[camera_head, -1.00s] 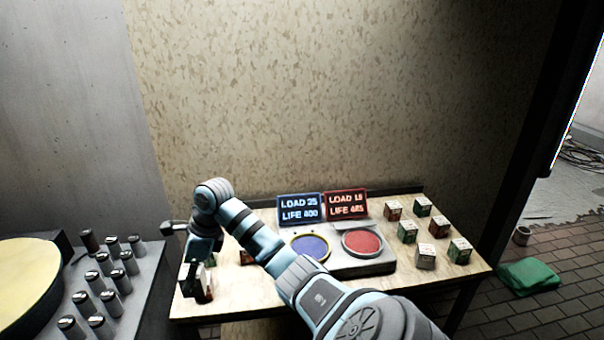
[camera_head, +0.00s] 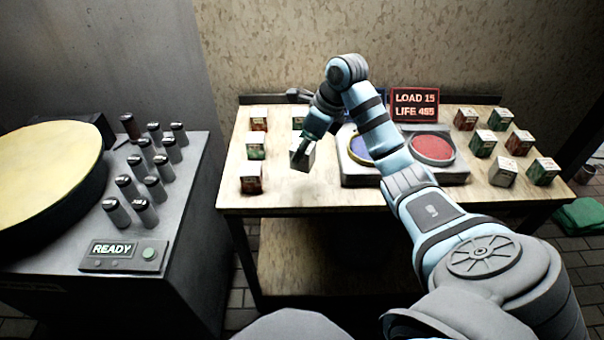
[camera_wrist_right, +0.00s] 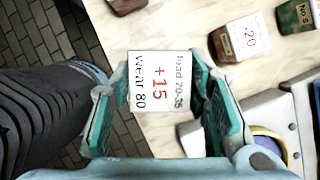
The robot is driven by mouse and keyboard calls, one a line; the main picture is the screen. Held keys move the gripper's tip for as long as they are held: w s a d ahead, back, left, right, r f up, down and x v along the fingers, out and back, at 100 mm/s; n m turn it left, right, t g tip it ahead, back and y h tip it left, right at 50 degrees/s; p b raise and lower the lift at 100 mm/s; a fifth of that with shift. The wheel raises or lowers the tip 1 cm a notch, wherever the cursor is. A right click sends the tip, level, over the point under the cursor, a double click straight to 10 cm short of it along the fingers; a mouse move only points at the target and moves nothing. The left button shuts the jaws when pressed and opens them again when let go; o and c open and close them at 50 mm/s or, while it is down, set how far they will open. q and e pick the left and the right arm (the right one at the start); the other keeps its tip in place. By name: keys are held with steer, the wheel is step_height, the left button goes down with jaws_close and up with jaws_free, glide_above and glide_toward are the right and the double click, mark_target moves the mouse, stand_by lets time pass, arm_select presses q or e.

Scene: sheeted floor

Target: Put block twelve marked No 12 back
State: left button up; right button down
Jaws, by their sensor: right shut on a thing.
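My left gripper is out of view.
Several red and green blocks (camera_head: 251,184) stand left of it and more (camera_head: 504,171) stand at the right. A console with a blue disc (camera_head: 357,147) and a red disc (camera_head: 432,149) is in the middle. A red sign (camera_head: 414,103) stands behind. A grey cabinet (camera_head: 165,215) with metal cylinders is at left.

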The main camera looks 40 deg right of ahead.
mark_target(313, 150)
step_height(313, 150, down, 7)
steer(key=shift+a+r+b, duration=0.15)
steer(key=shift+b, duration=0.15)
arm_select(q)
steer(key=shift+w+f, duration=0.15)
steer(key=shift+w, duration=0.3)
arm_select(e)
steer(key=shift+w, duration=0.2)
steer(key=shift+f, duration=0.3)
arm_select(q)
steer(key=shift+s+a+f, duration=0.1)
arm_select(e)
steer(key=c, duration=0.9)
jaws_free()
steer(key=shift+r, duration=0.1)
steer(key=shift+s+r, duration=0.1)
steer(key=shift+r, duration=0.2)
steer(key=p+v, duration=0.1)
steer(key=v, duration=1)
steer(key=shift+s+r, duration=0.15)
steer(key=shift+r, duration=0.15)
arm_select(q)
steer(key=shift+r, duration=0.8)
